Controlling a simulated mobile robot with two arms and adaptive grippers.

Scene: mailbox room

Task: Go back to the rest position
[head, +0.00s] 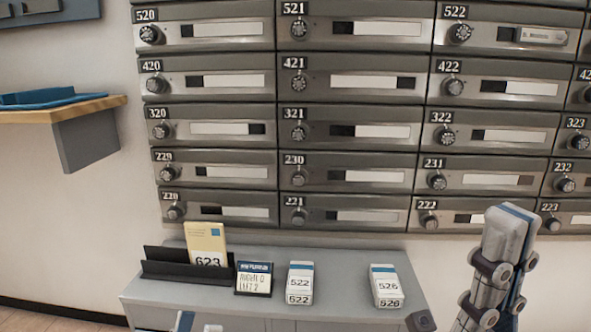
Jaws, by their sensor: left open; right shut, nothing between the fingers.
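My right gripper (511,218) stands upright at the lower right, in front of the wall of mailboxes (352,139). Its fingers are together with nothing between them.
The grey cabinet (345,259) bears a black holder (165,270) with a yellow 623 card (206,240), a small dark sign (254,278), a 522 stack (300,281) and a 526 stack (385,284). A wooden shelf (60,112) with a blue tray (40,98) juts out at left.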

